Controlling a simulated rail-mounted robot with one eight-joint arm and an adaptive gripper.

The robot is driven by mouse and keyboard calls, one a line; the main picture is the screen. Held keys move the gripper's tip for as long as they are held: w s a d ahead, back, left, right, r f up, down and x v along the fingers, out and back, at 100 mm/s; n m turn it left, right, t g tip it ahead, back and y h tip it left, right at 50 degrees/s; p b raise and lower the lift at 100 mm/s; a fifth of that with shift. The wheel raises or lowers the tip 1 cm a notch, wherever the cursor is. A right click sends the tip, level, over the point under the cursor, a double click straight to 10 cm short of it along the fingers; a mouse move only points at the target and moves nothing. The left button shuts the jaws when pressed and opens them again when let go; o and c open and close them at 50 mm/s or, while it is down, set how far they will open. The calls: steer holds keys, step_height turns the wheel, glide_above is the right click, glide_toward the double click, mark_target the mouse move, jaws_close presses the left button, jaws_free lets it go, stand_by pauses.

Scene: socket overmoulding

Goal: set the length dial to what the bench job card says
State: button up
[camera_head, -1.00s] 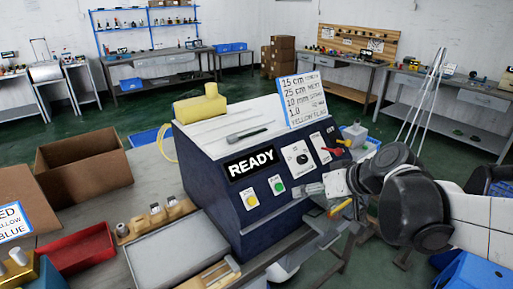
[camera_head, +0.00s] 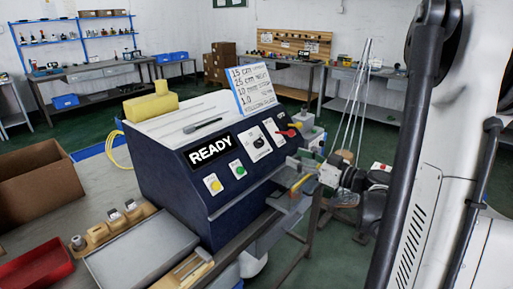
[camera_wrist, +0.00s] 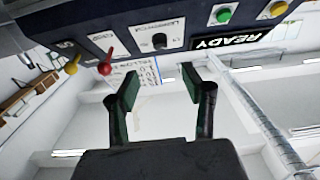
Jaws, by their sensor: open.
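The length dial (camera_head: 258,142) is a black knob on a white plate on the sloped front of the blue machine (camera_head: 165,185). It also shows in the wrist view (camera_wrist: 160,41), seen inverted, and its setting is too small to read. The job card (camera_head: 254,90) stands on the machine top, with handwritten lines that seem to include "15 cm", "25 cm", "10 mm" and "1.0". My gripper (camera_wrist: 160,84) is open and empty in the wrist view, below the panel in that picture and apart from the knob. In the head view my gripper (camera_head: 298,172) is at the panel's lower right.
A READY display (camera_head: 210,150), yellow button (camera_head: 213,184) and green button (camera_head: 238,170) sit left of the dial. A red lever (camera_head: 286,133) and a yellow lever (camera_head: 296,125) are to its right. A grey tray (camera_head: 143,250) lies in front.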

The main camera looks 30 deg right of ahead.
mark_target(261, 143)
steer(key=x, duration=1.3)
steer(key=shift+w+a+r, duration=0.1)
steer(key=shift+w+a, duration=0.05)
steer(key=shift+w, duration=0.2)
jaws_close()
steer(key=shift+m, duration=0.3)
steer(key=m+h, duration=0.1)
steer(key=m, duration=0.1)
steer(key=m+h+b, duration=0.1)
steer(key=m+h, duration=0.2)
steer(key=shift+s+a+m+t+h, duration=0.1)
steer(key=shift+a+m+t+h, duration=0.2)
steer(key=shift+a+m+t, duration=0.1)
steer(key=shift+r+m+g+h, duration=0.1)
steer(key=shift+m+g+h, duration=0.3)
steer(key=shift+m+h, duration=1.4)
steer(key=shift+m+g+h, duration=0.3)
steer(key=shift+m, duration=0.8)
